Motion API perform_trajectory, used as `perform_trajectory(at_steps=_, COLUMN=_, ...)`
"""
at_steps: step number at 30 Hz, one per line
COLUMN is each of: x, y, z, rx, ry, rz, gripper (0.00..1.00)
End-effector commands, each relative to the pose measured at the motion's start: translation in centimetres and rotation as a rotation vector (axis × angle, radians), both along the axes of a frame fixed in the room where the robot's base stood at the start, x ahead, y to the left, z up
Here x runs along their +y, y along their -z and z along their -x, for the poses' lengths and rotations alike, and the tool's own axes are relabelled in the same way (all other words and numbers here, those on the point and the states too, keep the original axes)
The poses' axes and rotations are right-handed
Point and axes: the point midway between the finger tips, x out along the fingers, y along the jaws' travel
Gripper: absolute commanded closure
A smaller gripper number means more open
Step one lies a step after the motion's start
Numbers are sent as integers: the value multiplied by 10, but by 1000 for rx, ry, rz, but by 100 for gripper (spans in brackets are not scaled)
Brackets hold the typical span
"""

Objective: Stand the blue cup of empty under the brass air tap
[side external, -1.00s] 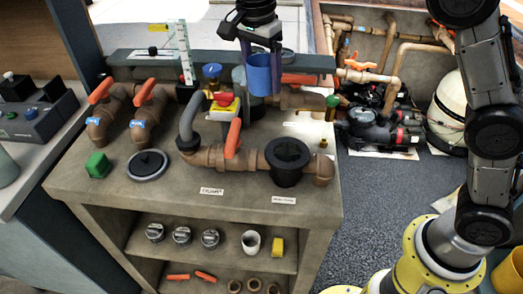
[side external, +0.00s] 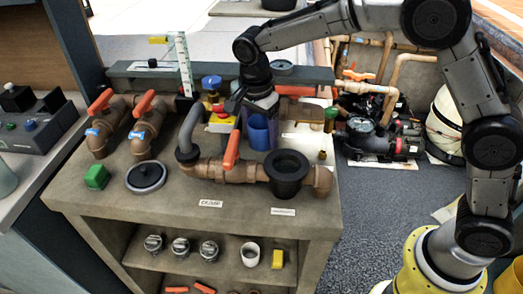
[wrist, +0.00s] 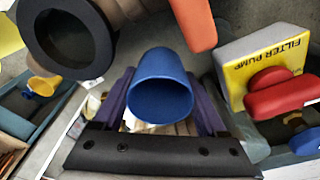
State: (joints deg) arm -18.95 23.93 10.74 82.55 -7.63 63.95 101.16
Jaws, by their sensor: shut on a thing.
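The blue cup (side external: 259,132) is held in my gripper (side external: 260,125), with purple fingers on either side of it. The cup looks roughly upright, behind the brown pipe run; whether its base touches the bench top is hidden. In the wrist view the cup (wrist: 161,70) sits between my gripper's fingers (wrist: 162,98), and its mouth shows dark and empty inside. A small brass tap with a green knob (side external: 330,117) stands at the bench's right side, to the right of the cup. A small brass piece (side external: 322,157) is below it.
A black open strainer pot (side external: 287,172) and an orange-handled valve (side external: 232,150) stand in front of the cup. A red switch on a yellow box (side external: 220,113) is to its left. White labels lie on the bench (side external: 130,205).

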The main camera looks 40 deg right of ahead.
Motion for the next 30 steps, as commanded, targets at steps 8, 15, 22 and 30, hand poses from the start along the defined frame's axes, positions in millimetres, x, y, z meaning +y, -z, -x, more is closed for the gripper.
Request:
perform_trajectory(at_steps=8, x=0, y=26, z=1, rx=3, ry=-1, rz=2, gripper=78)
perform_trajectory(at_steps=15, x=0, y=57, z=0, rx=1, ry=-1, rz=0, gripper=78)
perform_trajectory(at_steps=22, x=0, y=59, z=0, rx=-1, ry=0, rz=0, gripper=78)
perform_trajectory(at_steps=30, x=0, y=63, z=0, rx=-1, ry=0, rz=0, gripper=22)
